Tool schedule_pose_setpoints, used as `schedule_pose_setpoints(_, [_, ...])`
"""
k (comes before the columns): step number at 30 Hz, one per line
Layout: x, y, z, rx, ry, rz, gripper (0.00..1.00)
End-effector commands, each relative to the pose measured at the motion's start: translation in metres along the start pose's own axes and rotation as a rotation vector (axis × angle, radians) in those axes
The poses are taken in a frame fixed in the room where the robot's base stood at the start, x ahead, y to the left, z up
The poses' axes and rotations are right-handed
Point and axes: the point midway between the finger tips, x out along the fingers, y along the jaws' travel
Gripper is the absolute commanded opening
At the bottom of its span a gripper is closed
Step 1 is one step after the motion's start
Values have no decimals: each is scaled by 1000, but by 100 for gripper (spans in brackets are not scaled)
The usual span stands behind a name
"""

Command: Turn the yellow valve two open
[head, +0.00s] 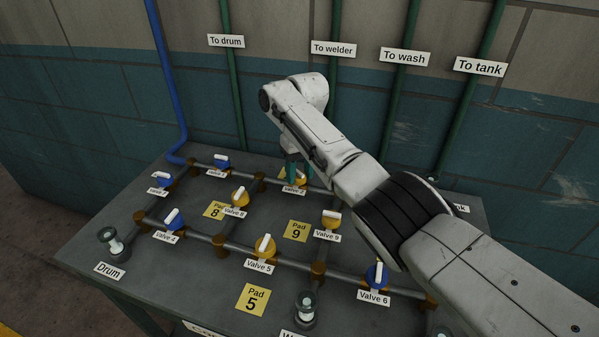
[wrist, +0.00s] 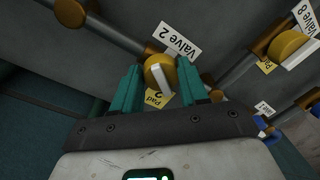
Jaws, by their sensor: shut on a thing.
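The yellow valve two (wrist: 154,64) has a round yellow body and a white bar handle, and it sits on a grey pipe. In the wrist view the teal fingers of my gripper (wrist: 160,82) stand on either side of it, shut on it. The white bar lies at a slant between the fingers. A "Valve 2" label (wrist: 177,40) is just beyond it. In the head view my gripper (head: 292,171) reaches down at the back of the pipe grid, and it and my arm hide most of the valve there.
Yellow valve 8 (head: 240,197), valve 9 (head: 331,219) and valve 5 (head: 265,245) stand nearby on the pipe grid. Blue valve 1 (head: 222,161) is to the left. Blue valve 6 (head: 377,274) is below my arm. Green pipes (head: 234,100) rise along the back wall.

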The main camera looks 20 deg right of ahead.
Motion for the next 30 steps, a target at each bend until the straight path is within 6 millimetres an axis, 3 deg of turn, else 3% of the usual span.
schedule_pose_setpoints(15, [1,1,-2,-432,-30,0,13])
schedule_pose_setpoints(30, [-1,1,-3,-596,-42,1,13])
